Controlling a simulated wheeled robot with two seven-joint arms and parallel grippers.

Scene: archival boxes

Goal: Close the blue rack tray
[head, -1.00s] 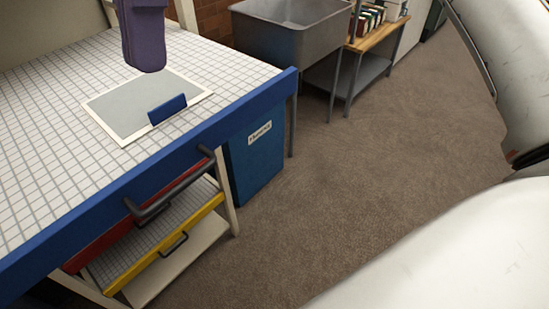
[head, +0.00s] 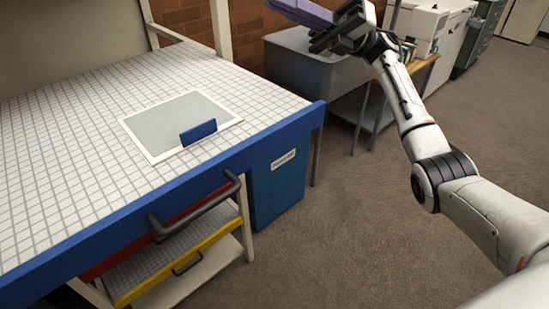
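The blue rack tray (head: 75,256) is the top one, with a blue front edge, a white gridded surface and a dark bar handle (head: 197,211). Its front stands out beyond the red tray (head: 105,264) and the yellow tray (head: 215,238) below it. A white-framed grey panel (head: 175,118) with a blue tab (head: 198,132) lies on its surface. My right gripper (head: 322,27) is up at the top, away from the handle, and appears shut on a purple box (head: 303,11), partly cut off by the frame. My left gripper is not in view.
A blue bin (head: 278,190) with a label stands just right of the rack. A grey sink (head: 310,70) and a wooden-topped bench (head: 422,72) stand behind, near my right arm. The brown carpet (head: 350,240) in front of the rack is clear.

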